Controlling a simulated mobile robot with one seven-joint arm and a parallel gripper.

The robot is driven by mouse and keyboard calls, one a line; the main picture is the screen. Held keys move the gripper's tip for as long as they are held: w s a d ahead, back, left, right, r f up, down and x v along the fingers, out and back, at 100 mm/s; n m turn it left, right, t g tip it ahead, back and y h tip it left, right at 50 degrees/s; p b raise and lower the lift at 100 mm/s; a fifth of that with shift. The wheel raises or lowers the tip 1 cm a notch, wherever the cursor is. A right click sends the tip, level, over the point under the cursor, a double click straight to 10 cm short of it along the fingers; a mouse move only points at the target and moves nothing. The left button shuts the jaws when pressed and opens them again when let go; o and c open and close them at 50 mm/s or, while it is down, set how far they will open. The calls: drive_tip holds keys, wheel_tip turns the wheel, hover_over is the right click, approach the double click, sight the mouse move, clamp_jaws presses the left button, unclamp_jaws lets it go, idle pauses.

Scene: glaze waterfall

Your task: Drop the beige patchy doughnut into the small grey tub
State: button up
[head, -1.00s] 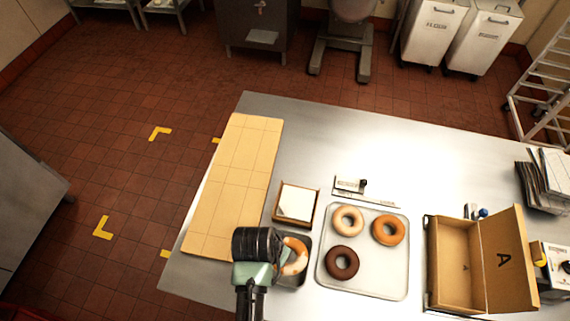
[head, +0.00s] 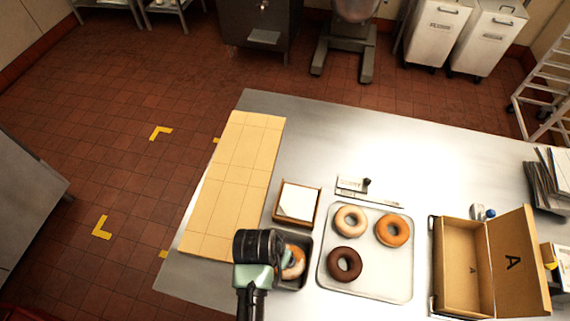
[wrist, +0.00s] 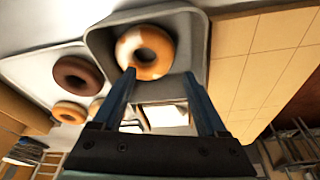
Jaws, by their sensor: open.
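The beige patchy doughnut (head: 295,264), orange-brown with pale patches, lies inside the small grey tub (head: 307,240) at the table's front; my gripper partly hides both in the head view. The wrist view shows the doughnut (wrist: 147,46) whole, within the rim of the tub (wrist: 98,42). My gripper (wrist: 160,74) is open, its two fingers spread apart. The left fingertip overlaps the doughnut's near edge in the picture; I cannot tell whether they touch. The other finger stands clear of it, and nothing is held between the fingers.
A metal tray (head: 375,285) right of the tub holds a pale, an orange and a dark brown doughnut. A wooden box with white paper (head: 297,201) stands behind the tub. A tan board (head: 232,185) lies left. An open carton (head: 463,262) stands at right.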

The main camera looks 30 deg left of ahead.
drive_tip(key=shift+r, duration=0.1)
drive_tip(key=b+v, duration=0.1)
drive_tip(key=v, duration=1.1)
drive_tip(key=shift+r+b, duration=0.35)
drive_tip(key=shift+r, duration=0.05)
drive_tip(key=w+r+t+y+b, duration=0.2)
drive_tip(key=w+r+t, duration=0.3)
drive_tip(key=w+r, duration=0.45)
drive_tip(key=w+d+r+t+b, duration=0.1)
drive_tip(key=w+d+r+t, duration=0.1)
drive_tip(key=w+r+t, duration=0.45)
drive_tip(key=w+d+r+t+b, duration=0.1)
drive_tip(key=w+d+r, duration=0.15)
drive_tip(key=r, duration=0.65)
drive_tip(key=s+d+r+t+b, duration=0.1)
drive_tip(key=s+d+r+t, duration=0.2)
drive_tip(key=r, duration=0.5)
drive_tip(key=s+d+r+t+h+b, duration=0.1)
drive_tip(key=s+d+r+t, duration=0.2)
drive_tip(key=r, duration=0.6)
drive_tip(key=s+d+r+t+h+b, duration=0.1)
drive_tip(key=s+d+r+t, duration=0.2)
drive_tip(key=r, duration=0.6)
drive_tip(key=t, duration=0.2)
drive_tip(key=shift+d+r+t, duration=0.25)
drive_tip(key=shift+t, duration=0.1)
